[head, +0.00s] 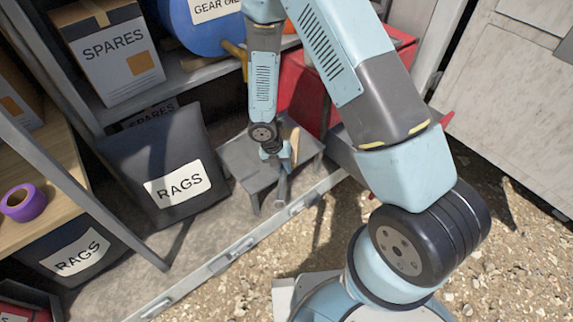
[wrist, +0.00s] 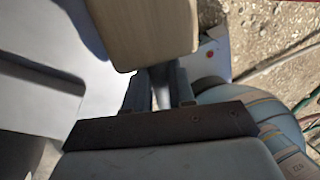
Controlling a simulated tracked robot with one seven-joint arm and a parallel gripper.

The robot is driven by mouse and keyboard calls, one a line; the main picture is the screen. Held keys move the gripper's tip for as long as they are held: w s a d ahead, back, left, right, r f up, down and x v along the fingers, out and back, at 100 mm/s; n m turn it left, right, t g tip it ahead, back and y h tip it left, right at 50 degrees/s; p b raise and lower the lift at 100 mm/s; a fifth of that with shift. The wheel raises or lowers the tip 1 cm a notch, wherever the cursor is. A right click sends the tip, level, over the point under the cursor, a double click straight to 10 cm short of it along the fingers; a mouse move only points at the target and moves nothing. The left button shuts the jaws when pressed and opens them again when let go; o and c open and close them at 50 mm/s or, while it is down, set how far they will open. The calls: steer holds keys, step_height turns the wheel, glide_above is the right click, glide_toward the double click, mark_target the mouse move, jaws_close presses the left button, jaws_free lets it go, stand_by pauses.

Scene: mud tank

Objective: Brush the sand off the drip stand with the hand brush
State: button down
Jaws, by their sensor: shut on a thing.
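The drip stand (head: 240,158) is a low grey table-like stand with short legs, standing on the shelf floor in the middle of the head view. My gripper (head: 277,160) is over its right part, pointing down. It is shut on the hand brush (head: 295,146), whose pale wooden part shows beside the fingers. In the wrist view the brush (wrist: 145,28) is a wooden block at the top, in front of my gripper (wrist: 158,88). The bristles are hidden, so I cannot tell whether they touch the stand. I cannot make out sand on its top.
Dark rags bins (head: 165,170) stand left of the stand. A red box (head: 305,88) is behind it. A spares carton (head: 108,55) and a blue drum (head: 200,25) sit on the shelf above. A metal edge (head: 235,252) runs in front; gravel lies beyond.

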mark_target(297, 150)
steer(key=shift+s+a+f, duration=0.1)
steer(key=shift+s+a, duration=0.6)
steer(key=shift+a, duration=0.35)
steer(key=shift+w+a, duration=0.65)
steer(key=shift+w, duration=0.35)
steer(key=shift+w+d, duration=0.45)
steer(key=shift+d, duration=0.3)
steer(key=shift+w+d, duration=0.45)
steer(key=shift+d, duration=0.25)
steer(key=shift+w+d+f, duration=0.1)
steer(key=shift+w+d, duration=0.5)
steer(key=shift+d, duration=0.25)
steer(key=shift+w+d+r, duration=0.1)
steer(key=shift+w+d, duration=0.5)
steer(key=shift+d, duration=0.2)
steer(key=shift+w+d+f, duration=0.1)
steer(key=shift+w+d, duration=0.5)
steer(key=shift+d, duration=0.25)
steer(key=shift+w+d, duration=0.35)
steer(key=shift+d, duration=0.25)
steer(key=shift+a, duration=0.1)
